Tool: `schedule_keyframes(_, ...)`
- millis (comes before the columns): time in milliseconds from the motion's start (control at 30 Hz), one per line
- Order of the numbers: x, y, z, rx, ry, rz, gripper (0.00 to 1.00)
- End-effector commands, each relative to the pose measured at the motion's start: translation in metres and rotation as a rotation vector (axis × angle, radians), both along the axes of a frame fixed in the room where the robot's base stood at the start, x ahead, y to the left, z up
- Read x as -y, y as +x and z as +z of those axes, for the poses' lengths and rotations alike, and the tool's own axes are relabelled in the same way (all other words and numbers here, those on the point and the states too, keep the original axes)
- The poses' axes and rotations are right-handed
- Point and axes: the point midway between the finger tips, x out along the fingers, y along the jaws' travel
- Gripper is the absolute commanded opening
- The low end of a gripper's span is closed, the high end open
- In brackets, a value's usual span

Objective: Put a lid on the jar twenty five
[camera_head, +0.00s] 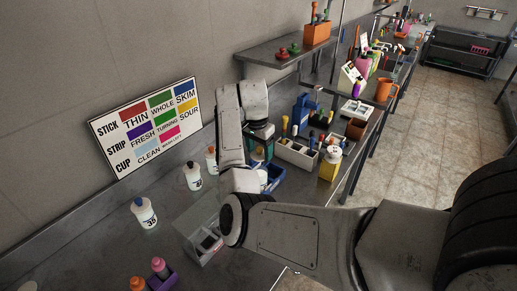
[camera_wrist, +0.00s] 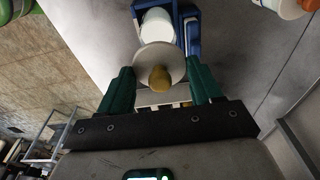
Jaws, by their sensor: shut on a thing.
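My gripper (camera_wrist: 161,82) has green fingers, shut on the rim of a round white lid (camera_wrist: 145,64) with a yellow-tan knob. Beyond the lid in the wrist view is a white jar (camera_wrist: 156,26) in a blue holder (camera_wrist: 192,30). The lid overlaps the jar's near end; I cannot tell whether they touch. In the head view the white jar (camera_head: 263,178) and blue holder (camera_head: 274,183) show below my green fingers (camera_head: 262,150), and the lid is hidden. I cannot read this jar's number.
A white bottle marked 35 (camera_head: 144,214), a dark-capped bottle (camera_head: 194,180) and an orange-capped bottle (camera_head: 211,162) stand left on the bench. A clear box (camera_head: 203,240) is nearer. A tool caddy (camera_head: 297,153) and yellow container (camera_head: 329,166) stand right. A sign (camera_head: 147,128) leans against the wall.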

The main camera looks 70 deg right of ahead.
Motion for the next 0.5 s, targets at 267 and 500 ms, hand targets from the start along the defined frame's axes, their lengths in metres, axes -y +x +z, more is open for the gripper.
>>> schedule_keyframes(267,0.0,0.0,-0.009,-0.001,0.0,0.001,0.36)
schedule_keyframes(500,0.0,0.0,-0.021,-0.001,0.0,0.001,0.36)
